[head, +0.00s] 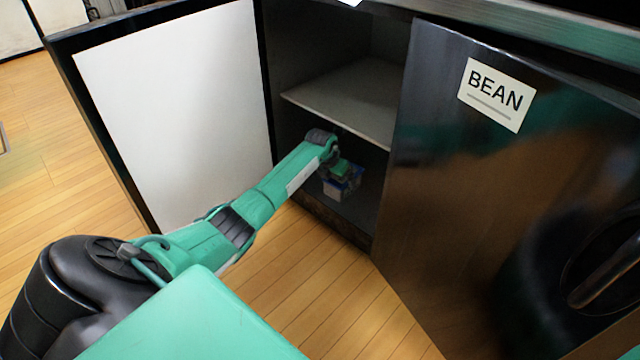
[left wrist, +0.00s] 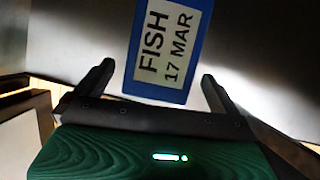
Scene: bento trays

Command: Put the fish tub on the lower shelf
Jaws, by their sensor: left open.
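The fish tub (head: 341,188), pale with a blue part, sits low inside the open cabinet, on the lower shelf (head: 362,212) as far as the dim light shows. In the left wrist view its blue-edged label (left wrist: 163,50) reads FISH 17 MAR. My left gripper (head: 342,170) reaches into the cabinet under the upper shelf. Its fingers (left wrist: 158,72) are open, one on each side of the tub's near end, with gaps visible on both sides. The tub's far end is cut off in the wrist view. My right gripper is not in view.
The upper shelf (head: 345,98) is empty where visible and lies above my left gripper. An open door with a white panel (head: 175,110) stands at left. A dark door labelled BEAN (head: 495,94) stands at right. Wooden floor (head: 330,290) lies clear in front.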

